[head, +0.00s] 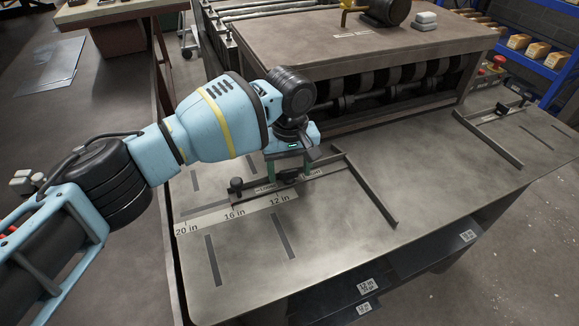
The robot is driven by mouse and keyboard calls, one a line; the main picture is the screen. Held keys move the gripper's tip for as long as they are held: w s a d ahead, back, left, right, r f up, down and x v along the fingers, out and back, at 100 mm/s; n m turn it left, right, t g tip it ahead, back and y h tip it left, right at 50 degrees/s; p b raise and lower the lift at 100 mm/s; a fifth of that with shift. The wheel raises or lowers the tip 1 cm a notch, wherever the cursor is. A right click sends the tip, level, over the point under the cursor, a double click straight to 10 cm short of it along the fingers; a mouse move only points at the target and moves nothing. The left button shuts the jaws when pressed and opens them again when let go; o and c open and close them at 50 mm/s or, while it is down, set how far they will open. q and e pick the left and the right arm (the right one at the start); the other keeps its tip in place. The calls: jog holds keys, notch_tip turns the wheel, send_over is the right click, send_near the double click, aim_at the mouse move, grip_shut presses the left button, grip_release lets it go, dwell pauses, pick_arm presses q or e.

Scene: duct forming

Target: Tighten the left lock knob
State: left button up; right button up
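The left guide (372,191) is a dark metal fence with a crossbar and printed scale on the table, near the 12 in and 16 in marks. A small black knob (236,185) stands upright at the crossbar's left end. My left gripper (289,170) points down over the crossbar, right of that knob. Its two greenish fingers stand apart, with a black knob-like part (288,178) low between them. The wrist hides its top, and I cannot tell whether the fingers touch it. My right gripper is not in view.
The metal table (335,250) is mostly clear in front. A roller machine (365,50) stands behind the left guide. A second guide (490,138) with dark fittings lies at the right. Shelves with labels sit below the front edge.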

aim_at(289, 171)
pick_arm(q)
jog(key=shift+r+p, duration=0.3)
jog(key=shift+r, duration=3.6)
